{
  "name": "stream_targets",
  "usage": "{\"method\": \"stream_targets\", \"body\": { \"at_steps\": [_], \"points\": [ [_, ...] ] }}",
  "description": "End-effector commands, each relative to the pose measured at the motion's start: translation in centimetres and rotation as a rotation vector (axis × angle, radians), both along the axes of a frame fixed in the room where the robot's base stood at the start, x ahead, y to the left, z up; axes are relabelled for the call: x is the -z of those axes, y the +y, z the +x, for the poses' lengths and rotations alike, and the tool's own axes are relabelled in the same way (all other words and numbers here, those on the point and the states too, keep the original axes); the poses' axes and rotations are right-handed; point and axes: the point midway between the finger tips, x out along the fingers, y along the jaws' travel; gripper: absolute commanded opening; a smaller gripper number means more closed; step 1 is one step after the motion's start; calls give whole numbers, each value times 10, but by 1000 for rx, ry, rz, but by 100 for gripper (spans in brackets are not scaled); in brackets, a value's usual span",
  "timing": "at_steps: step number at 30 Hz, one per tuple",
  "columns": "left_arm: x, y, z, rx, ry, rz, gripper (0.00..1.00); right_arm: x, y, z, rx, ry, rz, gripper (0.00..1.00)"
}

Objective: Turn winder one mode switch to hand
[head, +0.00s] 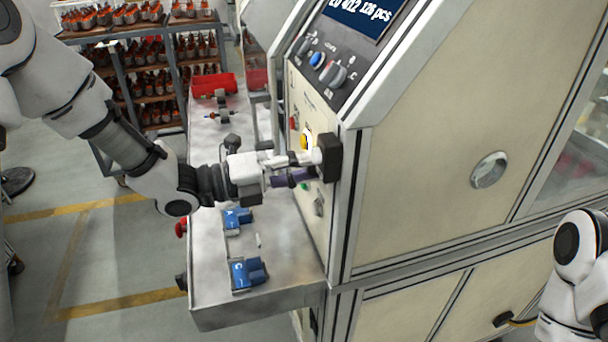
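The winder is the cream machine (440,140) on the right. Its upper sloped panel carries grey rotary knobs (336,76) and a blue one (317,59). Its lower front panel carries a grey rotary switch (319,204); labels are too small to read, so I cannot tell which is the mode switch. My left gripper (305,167) reaches in from the left, level with the lower panel, just above that grey switch. A dark block (329,157) shows at its end. Its fingers are partly hidden and overlap the panel, so opening and contact are unclear. My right gripper is out of view.
Blue fixtures (246,272) and a red bin (213,86) sit on the metal shelf (270,295). A parts rack (110,85) stands behind.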

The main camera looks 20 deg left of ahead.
Motion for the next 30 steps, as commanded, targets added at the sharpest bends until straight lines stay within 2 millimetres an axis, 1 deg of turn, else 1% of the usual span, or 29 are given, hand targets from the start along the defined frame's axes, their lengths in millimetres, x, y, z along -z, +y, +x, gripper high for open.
{"method": "stream_targets", "body": {
  "at_steps": [1, 3, 12, 24, 30],
  "points": [
    [2, 0, 0, -1, 32, -23, 0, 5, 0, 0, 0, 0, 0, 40],
    [2, 0, 0, 0, 87, -59, 0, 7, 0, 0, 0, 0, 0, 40],
    [0, 0, 0, 0, 325, -220, 0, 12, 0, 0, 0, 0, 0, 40],
    [-1, 0, 0, 0, 632, -426, 0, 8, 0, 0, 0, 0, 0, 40],
    [-1, 0, 0, 1, 750, -506, 0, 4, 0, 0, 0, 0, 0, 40]
  ]
}}
